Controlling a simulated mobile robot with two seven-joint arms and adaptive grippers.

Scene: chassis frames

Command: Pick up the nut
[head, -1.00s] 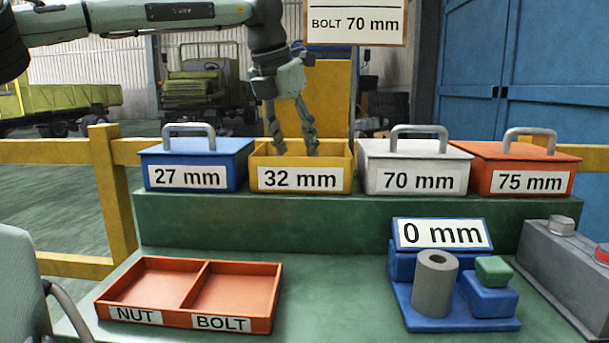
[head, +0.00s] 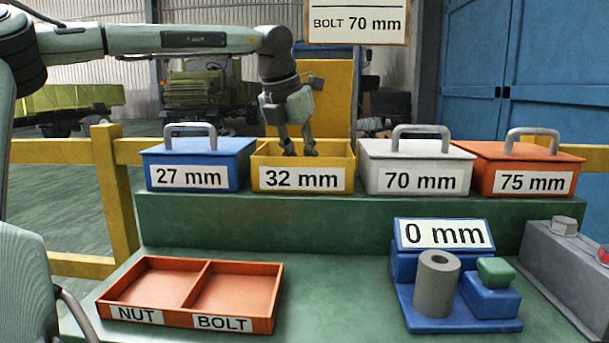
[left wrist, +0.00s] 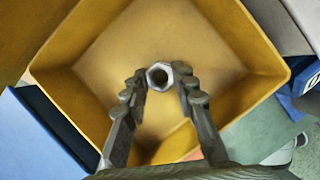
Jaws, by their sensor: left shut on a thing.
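The nut (left wrist: 159,76) is a grey metal ring with a hole, seen in the left wrist view over the floor of the yellow 32 mm box. My left gripper (left wrist: 160,84) has its two fingertips on either side of the nut and is shut on it. In the head view my left gripper (head: 298,153) reaches down into the open yellow box (head: 302,181), whose front wall hides the nut. My right gripper does not show.
Lidded blue 27 mm (head: 197,178), grey 70 mm (head: 415,180) and orange 75 mm (head: 517,181) boxes flank the yellow one. In front are an orange NUT/BOLT tray (head: 190,317), a blue gauge (head: 413,318) reading 0 mm with a grey cylinder (head: 436,288), and a grey unit (head: 565,275).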

